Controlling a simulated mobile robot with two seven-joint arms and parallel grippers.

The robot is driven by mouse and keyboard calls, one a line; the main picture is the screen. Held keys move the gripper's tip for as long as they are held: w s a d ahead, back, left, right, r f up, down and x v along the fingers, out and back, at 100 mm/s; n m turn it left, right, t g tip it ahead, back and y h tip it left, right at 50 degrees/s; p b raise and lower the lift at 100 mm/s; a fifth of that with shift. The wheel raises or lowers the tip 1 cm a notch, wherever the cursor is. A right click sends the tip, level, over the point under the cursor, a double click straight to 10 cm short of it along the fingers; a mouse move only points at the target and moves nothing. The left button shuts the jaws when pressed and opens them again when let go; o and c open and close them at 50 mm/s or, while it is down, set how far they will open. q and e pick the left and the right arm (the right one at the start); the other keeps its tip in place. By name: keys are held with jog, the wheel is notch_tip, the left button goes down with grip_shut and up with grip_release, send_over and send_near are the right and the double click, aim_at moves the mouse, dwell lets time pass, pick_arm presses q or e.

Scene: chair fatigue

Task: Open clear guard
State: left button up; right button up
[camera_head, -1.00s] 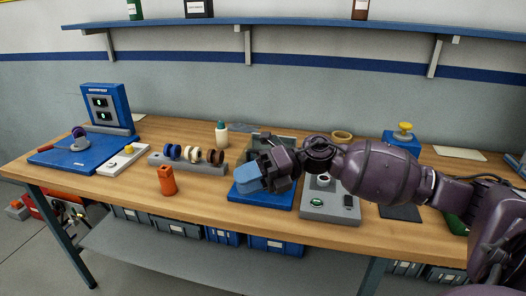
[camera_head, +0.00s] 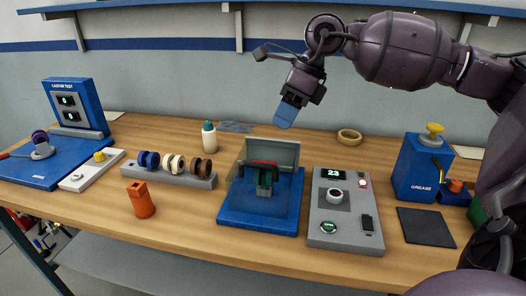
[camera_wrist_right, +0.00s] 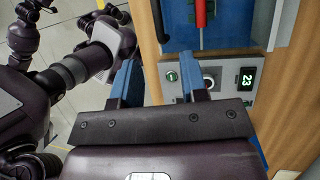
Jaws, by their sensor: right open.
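The test fixture has a blue base (camera_head: 258,219) on the bench, with a grey upright plate (camera_head: 271,151) at its back and a red-and-black clamp (camera_head: 264,167) in the middle. A faint see-through panel seems to stand around the clamp; its edges are too faint to tell whether it is open or shut. My right gripper (camera_head: 285,112) hangs in the air above and behind the fixture, touching nothing. In the right wrist view its blue fingers (camera_wrist_right: 160,82) stand apart with nothing between them. My left gripper does not show.
A grey box with a green display (camera_head: 344,210) stands right of the fixture. A blue grease dispenser (camera_head: 419,169) and dark mat (camera_head: 426,227) lie farther right. A shelf (camera_head: 190,8) runs above.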

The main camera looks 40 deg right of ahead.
aim_at(265, 168)
jog(key=b+x, duration=0.1)
jog(key=x, duration=0.9)
jog(key=shift+a+f, duration=0.2)
jog(key=shift+a, duration=0.05)
jog(key=shift+c, duration=0.3)
grip_shut()
